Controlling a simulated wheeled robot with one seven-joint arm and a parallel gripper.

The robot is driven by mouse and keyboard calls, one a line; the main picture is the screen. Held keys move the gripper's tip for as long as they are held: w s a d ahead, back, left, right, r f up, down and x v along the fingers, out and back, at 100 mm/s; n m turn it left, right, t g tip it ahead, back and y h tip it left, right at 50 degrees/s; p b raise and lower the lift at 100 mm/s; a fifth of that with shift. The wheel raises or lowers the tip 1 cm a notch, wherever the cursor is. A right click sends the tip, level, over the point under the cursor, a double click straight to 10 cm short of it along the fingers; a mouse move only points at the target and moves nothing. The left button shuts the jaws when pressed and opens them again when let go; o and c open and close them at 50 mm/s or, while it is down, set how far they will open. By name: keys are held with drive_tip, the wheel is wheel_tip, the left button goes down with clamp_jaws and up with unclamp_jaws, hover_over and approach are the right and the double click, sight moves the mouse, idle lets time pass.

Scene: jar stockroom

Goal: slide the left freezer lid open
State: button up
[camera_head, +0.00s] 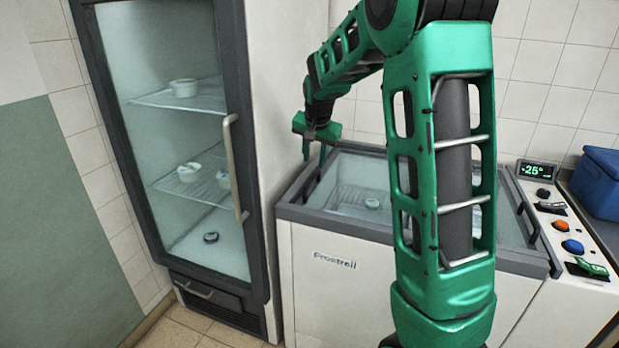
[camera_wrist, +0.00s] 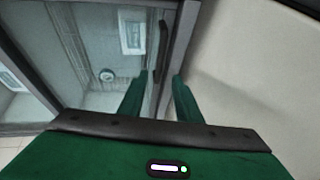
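The chest freezer (camera_head: 350,222) stands in the middle of the head view, with a dark rim and glass lids. The left lid (camera_head: 350,190) covers its left part, and a small jar shows through the glass. A dark bar handle (camera_head: 312,182) runs along the lid's left side; it also shows in the wrist view (camera_wrist: 163,45). My gripper (camera_head: 314,154) points down over the back end of that handle. In the wrist view my gripper's fingers (camera_wrist: 159,88) are apart, one on each side of the handle's line. I cannot tell whether they touch it.
A tall glass-door fridge (camera_head: 170,130) with a pale handle stands close on the left, holding several jars. My arm hides much of the right lid.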

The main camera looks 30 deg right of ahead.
sight(312, 179)
drive_tip(key=x, duration=0.9)
drive_tip(key=shift+f, duration=0.15)
clamp_jaws()
drive_tip(key=shift+a, duration=0.25)
drive_tip(key=shift+s+d, duration=0.1)
drive_tip(key=shift+d, duration=0.05)
